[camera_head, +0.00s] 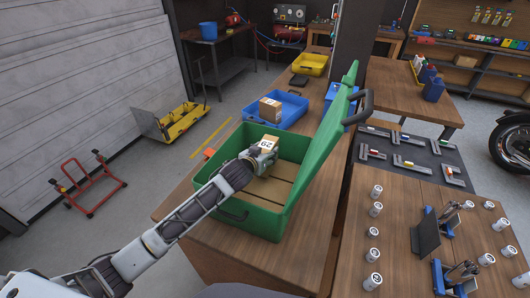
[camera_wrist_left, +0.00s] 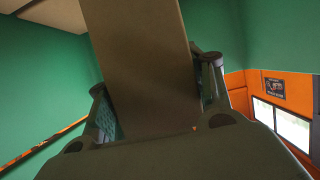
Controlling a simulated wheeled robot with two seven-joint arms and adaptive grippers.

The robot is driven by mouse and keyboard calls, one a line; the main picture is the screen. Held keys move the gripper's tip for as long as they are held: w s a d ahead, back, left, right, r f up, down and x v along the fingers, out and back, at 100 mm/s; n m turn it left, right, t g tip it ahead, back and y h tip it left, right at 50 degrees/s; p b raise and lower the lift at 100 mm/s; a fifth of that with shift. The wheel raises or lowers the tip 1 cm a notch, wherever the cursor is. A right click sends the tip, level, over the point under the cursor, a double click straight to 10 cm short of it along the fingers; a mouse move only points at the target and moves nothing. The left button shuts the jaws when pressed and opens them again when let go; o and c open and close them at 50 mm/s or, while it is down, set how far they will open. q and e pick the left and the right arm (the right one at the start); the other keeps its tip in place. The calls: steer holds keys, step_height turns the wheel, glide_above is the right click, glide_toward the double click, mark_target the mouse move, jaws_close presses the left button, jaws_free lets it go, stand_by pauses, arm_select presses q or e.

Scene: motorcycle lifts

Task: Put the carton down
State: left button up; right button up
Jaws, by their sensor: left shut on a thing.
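My left gripper (camera_head: 262,158) reaches in over an open green case (camera_head: 250,217) on the wooden bench. It is shut on a small brown carton (camera_head: 269,144) with a white label. In the left wrist view the brown carton (camera_wrist_left: 142,60) stands between the two fingers of the gripper (camera_wrist_left: 155,110), with green walls around it. The carton is at the far part of the case; whether it touches the case is hidden. Flat brown surfaces (camera_head: 268,188) cover the case's bottom. My right gripper is not in view.
The case's green lid (camera_head: 322,140) stands raised on the right. Behind the case, a blue tray (camera_head: 288,103) holds another brown carton (camera_head: 269,109). A yellow bin (camera_head: 310,64) is farther back. White cans and tool holders crowd the right table (camera_head: 345,237).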

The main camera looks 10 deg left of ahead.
arm_select(q)
steer(key=shift+f, duration=0.4)
steer(key=o, duration=1.2)
steer(key=shift+s+f, duration=0.1)
steer(key=shift+f, duration=0.1)
steer(key=shift+r, duration=0.65)
steer(key=shift+r+b+v, duration=0.2)
steer(key=shift+b+v, duration=0.45)
steer(key=shift+v, duration=3.1)
